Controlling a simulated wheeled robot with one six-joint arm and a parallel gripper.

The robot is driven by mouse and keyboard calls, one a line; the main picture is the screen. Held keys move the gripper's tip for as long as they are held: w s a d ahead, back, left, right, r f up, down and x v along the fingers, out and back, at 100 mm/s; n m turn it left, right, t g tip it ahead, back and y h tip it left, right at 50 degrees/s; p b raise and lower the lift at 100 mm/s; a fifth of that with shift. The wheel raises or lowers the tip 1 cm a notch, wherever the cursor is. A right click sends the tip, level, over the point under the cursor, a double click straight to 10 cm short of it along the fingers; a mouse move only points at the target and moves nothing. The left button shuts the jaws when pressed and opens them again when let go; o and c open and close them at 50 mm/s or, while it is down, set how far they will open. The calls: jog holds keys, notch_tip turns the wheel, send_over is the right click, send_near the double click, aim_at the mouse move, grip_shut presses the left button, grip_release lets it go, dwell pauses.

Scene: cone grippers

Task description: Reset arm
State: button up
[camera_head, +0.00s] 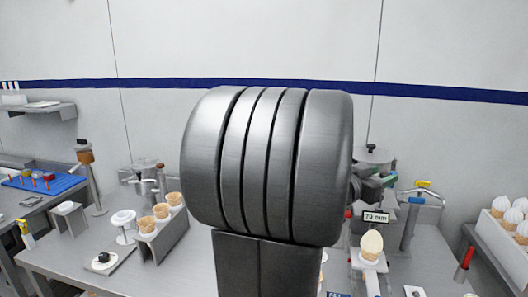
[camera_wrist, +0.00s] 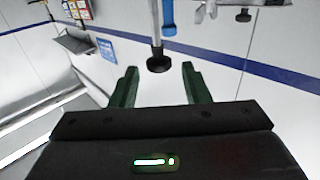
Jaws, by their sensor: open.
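My gripper (camera_wrist: 160,78) shows in the wrist view with its two green fingers apart and nothing between them. Beyond the fingers, a dark round knob on a rod (camera_wrist: 159,60) hangs in view; whether it is near the fingers I cannot tell. In the head view my large grey arm link (camera_head: 268,165) fills the middle and hides what is behind it.
A grey table (camera_head: 75,262) holds a rack of cones (camera_head: 160,245) left of my arm. More topped cones (camera_head: 505,212) stand in a white holder at far right. A blue tray (camera_head: 45,184) lies at left.

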aim_at(387, 174)
jog(key=x, duration=0.3)
jog(key=shift+f+b, duration=0.35)
jog(key=shift+s+a, duration=0.1)
jog(key=shift+a, duration=0.05)
jog(key=shift+r, duration=0.15)
